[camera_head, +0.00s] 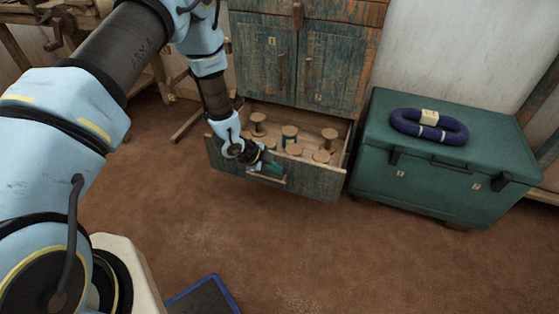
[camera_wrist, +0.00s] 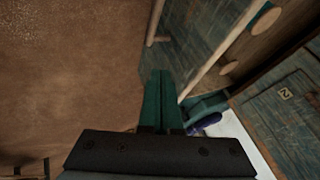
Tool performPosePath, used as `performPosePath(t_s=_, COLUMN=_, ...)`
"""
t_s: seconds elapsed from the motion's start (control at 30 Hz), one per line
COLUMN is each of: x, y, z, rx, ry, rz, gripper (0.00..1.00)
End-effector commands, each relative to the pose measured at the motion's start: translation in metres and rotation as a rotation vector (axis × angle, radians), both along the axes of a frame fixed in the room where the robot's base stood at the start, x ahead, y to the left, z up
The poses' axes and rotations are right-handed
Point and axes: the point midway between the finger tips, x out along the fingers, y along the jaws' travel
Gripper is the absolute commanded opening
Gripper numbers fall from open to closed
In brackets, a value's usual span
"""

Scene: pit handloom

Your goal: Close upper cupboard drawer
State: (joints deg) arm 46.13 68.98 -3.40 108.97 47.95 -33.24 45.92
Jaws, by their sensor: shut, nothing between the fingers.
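The worn blue-green wooden cupboard (camera_head: 318,55) has a lower drawer (camera_head: 315,184) standing well open, with several wooden spools (camera_head: 290,133) inside. Above the doors, a brown drawer front (camera_head: 345,12) is partly cut off by the picture's top edge and looks flush. My gripper (camera_head: 277,169) is shut and empty at the open drawer's front, close to its pale bar handle (camera_head: 268,180). The wrist view shows my closed green fingers (camera_wrist: 160,78) beside the drawer front (camera_wrist: 182,45), with the handle (camera_wrist: 155,22) ahead. I cannot tell whether they touch.
A green chest (camera_head: 440,160) with a coiled dark blue ring (camera_head: 430,126) on its lid stands right of the cupboard. A wooden frame (camera_head: 160,75) stands at the left. The brown floor (camera_head: 330,245) before the drawer is clear, except a blue-edged dark mat (camera_head: 205,297) lower down.

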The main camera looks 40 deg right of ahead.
Motion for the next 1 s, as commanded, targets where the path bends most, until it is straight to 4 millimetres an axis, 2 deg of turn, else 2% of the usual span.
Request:
performPosePath(t_s=0.1, x=0.011, y=-0.017, z=0.0, rx=-0.004, ry=-0.001, rz=0.001, gripper=0.0)
performPosePath(t_s=0.33, x=0.021, y=-0.033, z=0.0, rx=-0.001, ry=0.0, rz=0.001, gripper=0.0)
performPosePath(t_s=1.0, x=0.022, y=-0.034, z=-0.001, rx=0.0, ry=-0.001, rz=0.002, gripper=0.0)
